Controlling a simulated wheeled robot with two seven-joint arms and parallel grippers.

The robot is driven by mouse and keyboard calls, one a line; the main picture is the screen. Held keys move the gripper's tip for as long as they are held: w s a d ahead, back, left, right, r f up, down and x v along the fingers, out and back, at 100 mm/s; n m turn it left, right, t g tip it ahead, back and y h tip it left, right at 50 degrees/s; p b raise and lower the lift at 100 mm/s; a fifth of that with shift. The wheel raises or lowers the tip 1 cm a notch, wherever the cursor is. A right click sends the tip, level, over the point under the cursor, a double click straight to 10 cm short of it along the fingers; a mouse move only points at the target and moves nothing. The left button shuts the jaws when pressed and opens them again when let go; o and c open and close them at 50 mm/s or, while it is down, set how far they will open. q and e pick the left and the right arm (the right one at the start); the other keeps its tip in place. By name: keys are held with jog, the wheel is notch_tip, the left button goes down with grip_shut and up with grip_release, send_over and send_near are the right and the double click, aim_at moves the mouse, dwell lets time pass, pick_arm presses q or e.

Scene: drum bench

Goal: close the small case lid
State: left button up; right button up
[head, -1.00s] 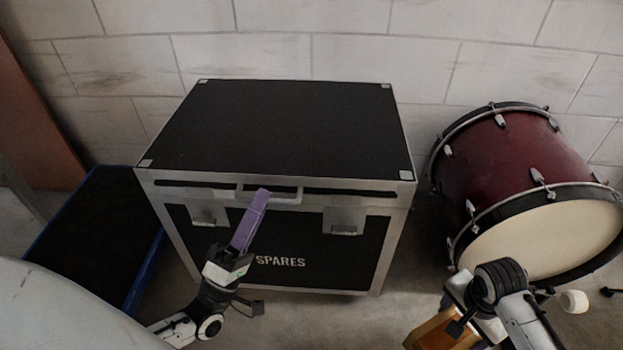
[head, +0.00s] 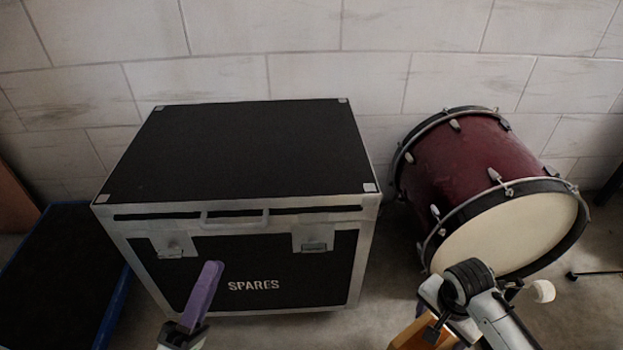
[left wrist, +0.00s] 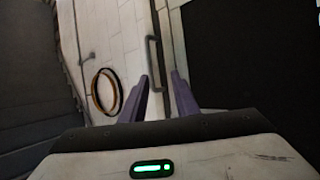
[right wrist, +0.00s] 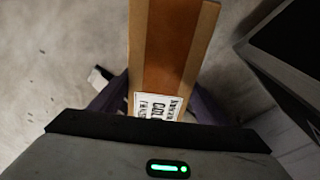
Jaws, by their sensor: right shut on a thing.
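The black case (head: 265,275) marked SPARES has silver edges and stands against the wall. Its black lid (head: 240,150) lies flat and level across the top, with a grey handle (head: 236,217) at the front edge. My left gripper (head: 208,278), with purple fingers, is in front of the case, below the lid's edge. In the left wrist view its fingertips (left wrist: 160,82) are apart with nothing between them.
A dark red drum (head: 475,180) with a pale head stands right of the case. A low black platform with a blue edge (head: 112,305) lies on the left. Bare floor shows between case and drum. A brick wall (head: 300,60) is behind.

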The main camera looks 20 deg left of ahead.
pick_arm(q)
jog(key=shift+r+v, duration=0.25)
jog(key=shift+v, duration=1.8)
jog(key=shift+s+d, duration=0.1)
jog(key=shift+s, duration=0.05)
